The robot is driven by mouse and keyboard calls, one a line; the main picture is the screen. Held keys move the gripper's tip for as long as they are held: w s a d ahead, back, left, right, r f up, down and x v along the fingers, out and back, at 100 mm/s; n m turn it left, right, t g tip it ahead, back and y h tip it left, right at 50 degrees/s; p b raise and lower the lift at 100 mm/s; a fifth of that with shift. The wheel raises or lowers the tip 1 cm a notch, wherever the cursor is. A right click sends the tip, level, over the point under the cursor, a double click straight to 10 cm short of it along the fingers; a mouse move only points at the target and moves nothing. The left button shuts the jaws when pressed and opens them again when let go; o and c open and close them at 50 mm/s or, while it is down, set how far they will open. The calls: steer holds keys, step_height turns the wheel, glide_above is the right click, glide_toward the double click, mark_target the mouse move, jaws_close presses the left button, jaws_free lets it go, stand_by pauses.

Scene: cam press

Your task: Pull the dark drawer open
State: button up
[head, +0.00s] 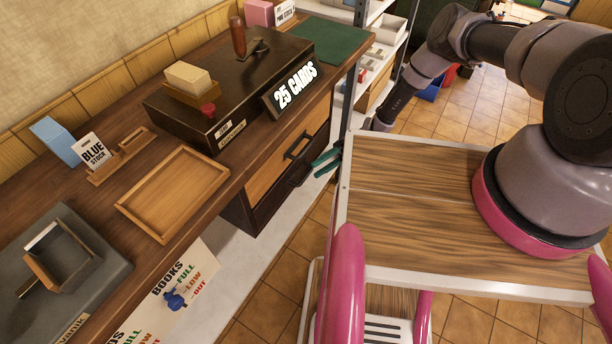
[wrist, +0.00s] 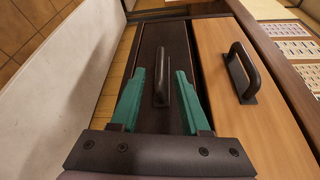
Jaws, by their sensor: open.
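The dark drawer (wrist: 147,45) has a black-brown front with a dark bar handle (wrist: 160,75). In the head view, the dark drawer (head: 268,204) is the lower one under the bench, below a light wood drawer (head: 272,178). My gripper (wrist: 160,74) is open, with one teal finger on each side of the dark handle in the wrist view. I see no clear contact between fingers and handle. In the head view, my gripper (head: 325,163) is at the drawer fronts, and the dark handle is partly hidden there.
The wood drawer has its own dark handle (wrist: 241,73), close to the right finger. A metal shelf post (head: 352,85) stands just behind my gripper. A dark box (head: 240,85) with a "25 CARDS" sign and a wooden tray (head: 172,236) sit on the bench. Tiled floor lies in front.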

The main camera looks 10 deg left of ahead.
mark_target(306, 175)
steer(key=x, duration=0.6)
jaws_close()
stand_by(1.3)
